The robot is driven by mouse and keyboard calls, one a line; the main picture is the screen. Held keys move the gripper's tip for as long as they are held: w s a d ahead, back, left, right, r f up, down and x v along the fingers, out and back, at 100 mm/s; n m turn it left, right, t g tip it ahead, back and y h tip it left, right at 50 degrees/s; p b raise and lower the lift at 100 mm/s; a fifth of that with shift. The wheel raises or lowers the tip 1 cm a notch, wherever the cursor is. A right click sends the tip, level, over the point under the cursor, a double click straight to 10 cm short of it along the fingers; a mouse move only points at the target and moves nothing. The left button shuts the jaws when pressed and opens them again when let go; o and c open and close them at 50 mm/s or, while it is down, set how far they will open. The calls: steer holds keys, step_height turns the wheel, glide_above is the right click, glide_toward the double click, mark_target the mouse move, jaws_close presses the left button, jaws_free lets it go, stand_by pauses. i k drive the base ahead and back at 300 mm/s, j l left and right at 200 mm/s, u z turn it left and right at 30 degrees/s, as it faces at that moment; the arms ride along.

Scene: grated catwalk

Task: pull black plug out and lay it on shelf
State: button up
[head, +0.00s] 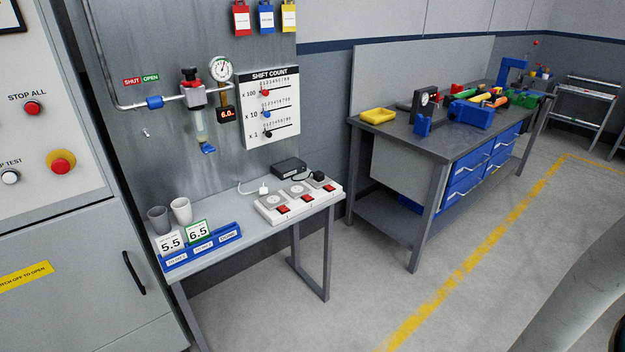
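A black plug (319,176) sits in the right-hand socket of a white power strip (267,215). A black cable runs from it towards a black box (289,167) behind the strip. The strip has a row of grey sockets with red switches in front; the left and middle sockets look empty. A white plug (263,188) with a white cable is just behind the strip's left end. My gripper is not in view.
Two cups (181,210) and a blue card tray (205,248) with number cards occupy the shelf's left part. Bare shelf lies between tray and strip. Above hang a gauge (220,69) and a shift-count board (271,108). A workbench (390,135) stands right; the floor between is clear.

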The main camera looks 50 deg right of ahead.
mark_target(319, 176)
steer(key=l+z, duration=0.1)
steer(key=z, duration=0.6)
steer(key=l+z, duration=0.15)
steer(key=z, duration=0.2)
